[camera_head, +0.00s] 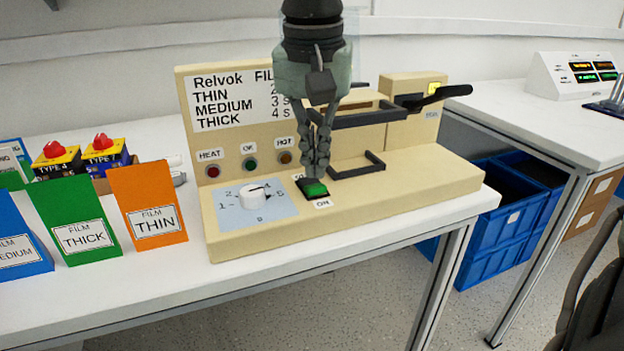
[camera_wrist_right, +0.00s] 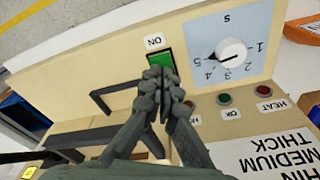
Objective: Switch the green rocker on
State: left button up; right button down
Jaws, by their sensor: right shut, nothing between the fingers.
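The green rocker (camera_head: 315,188) sits in a black frame on the front ledge of the beige sealing machine (camera_head: 400,192), with an "ON" label at its front side. It also shows in the wrist view (camera_wrist_right: 161,60), partly hidden by my fingertips. My right gripper (camera_head: 319,170) points down with its fingers shut and empty, its tips right over the rear part of the rocker. In the wrist view the shut fingertips (camera_wrist_right: 160,78) overlap the rocker's edge; whether they touch it I cannot tell. My left gripper is not in view.
A white rotary knob (camera_head: 252,195) on a blue dial plate is left of the rocker. Black wire guards (camera_head: 360,167) and a black lever (camera_head: 435,98) stand behind and right. Film cards (camera_head: 148,205) stand at left. Blue crates (camera_head: 495,225) are on the floor.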

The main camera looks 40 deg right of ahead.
aim_at(315, 187)
jog(key=shift+f+b, duration=0.8)
jog(key=shift+f, duration=0.25)
dwell(0.4)
jog(key=shift+r, duration=0.1)
jog(key=shift+r+p, duration=2.85)
jog(key=shift+r, duration=0.65)
jog(key=shift+f, duration=0.1)
